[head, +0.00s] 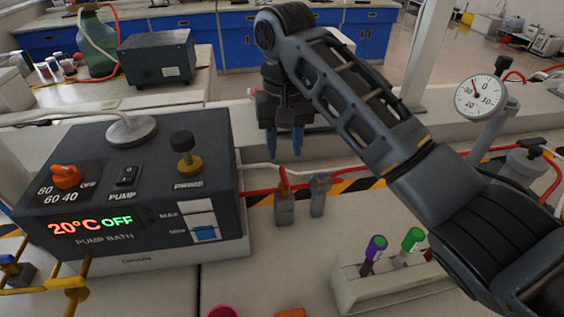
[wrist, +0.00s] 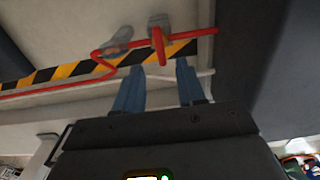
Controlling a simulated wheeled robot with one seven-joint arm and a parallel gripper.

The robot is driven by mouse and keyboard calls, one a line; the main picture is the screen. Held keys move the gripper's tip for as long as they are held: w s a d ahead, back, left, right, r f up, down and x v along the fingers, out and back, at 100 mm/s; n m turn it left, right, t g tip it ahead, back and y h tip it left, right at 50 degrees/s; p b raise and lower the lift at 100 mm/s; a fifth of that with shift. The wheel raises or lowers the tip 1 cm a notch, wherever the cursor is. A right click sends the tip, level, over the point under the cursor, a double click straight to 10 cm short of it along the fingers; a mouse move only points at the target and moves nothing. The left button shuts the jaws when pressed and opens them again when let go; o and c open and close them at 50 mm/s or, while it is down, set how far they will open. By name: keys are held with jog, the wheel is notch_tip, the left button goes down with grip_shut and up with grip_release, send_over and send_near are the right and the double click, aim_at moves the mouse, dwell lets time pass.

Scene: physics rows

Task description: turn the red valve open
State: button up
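The red valve (head: 284,182) has a short red lever on a grey body, set in the line of red tubing behind the bench. In the wrist view the red lever (wrist: 158,46) appears to lie crosswise to the red tube. My gripper (head: 284,143) is above and behind the valve in the head view, with its blue fingers pointing down. In the wrist view the fingers (wrist: 159,85) are spread, with nothing between them, and the lever shows beyond the gap. The fingers look clear of the lever.
The pump bath (head: 120,190) stands left of the valves, its display reading 20°C OFF. A rack (head: 390,285) with purple-capped and green-capped tubes is in front right. A gauge (head: 480,97) stands at the right. Black-yellow striping (wrist: 90,68) runs behind the valves.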

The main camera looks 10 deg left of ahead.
aim_at(284, 175)
notch_tip(284, 175, down, 7)
jog(key=shift+r, duration=0.1)
dwell(0.3)
jog(key=shift+c, duration=0.2)
grip_shut()
